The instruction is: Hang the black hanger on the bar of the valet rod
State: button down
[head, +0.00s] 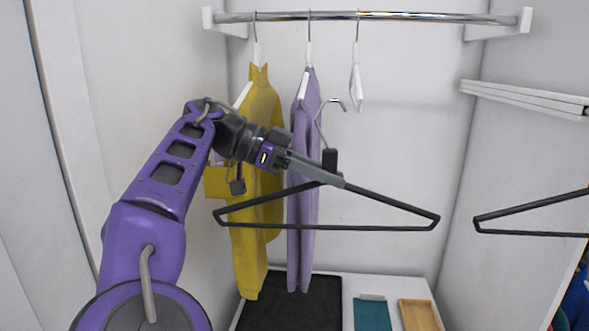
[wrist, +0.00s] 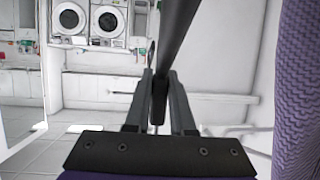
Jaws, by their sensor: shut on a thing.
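The black hanger (head: 328,229) is in my gripper (head: 332,176), clear of the rails in the middle of the head view. The gripper is shut on it near its neck; the hanger's bar is tilted little and its metal hook points up, free in the air. In the wrist view the dark hanger arm (wrist: 172,45) runs between the two fingers (wrist: 158,105). A pale double bar (head: 525,98) juts from the right wall, right of the hanger; I cannot tell for sure that it is the valet rod.
A chrome rail (head: 400,17) spans the top, with a yellow garment (head: 258,190), a lilac garment (head: 303,180) and a white hanger (head: 356,80). Another dark hanger (head: 530,210) shows at the right edge. Below lie a black mat (head: 290,303), a teal item (head: 372,314) and a wooden tray (head: 420,302).

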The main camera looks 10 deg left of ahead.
jog(key=s+a+r+m+g, duration=0.1)
jog(key=s+a+r, duration=0.25)
jog(key=s, duration=0.25)
jog(key=w+d+f+b, duration=0.1)
jog(key=d+b, duration=0.4)
jog(key=d, duration=2)
jog(key=w+d+f+b, duration=0.2)
jog(key=d+b, duration=0.4)
jog(key=d, duration=2)
jog(key=shift+w, duration=0.7)
jog(key=c, duration=0.7)
grip_release()
jog(key=shift+a, duration=0.15)
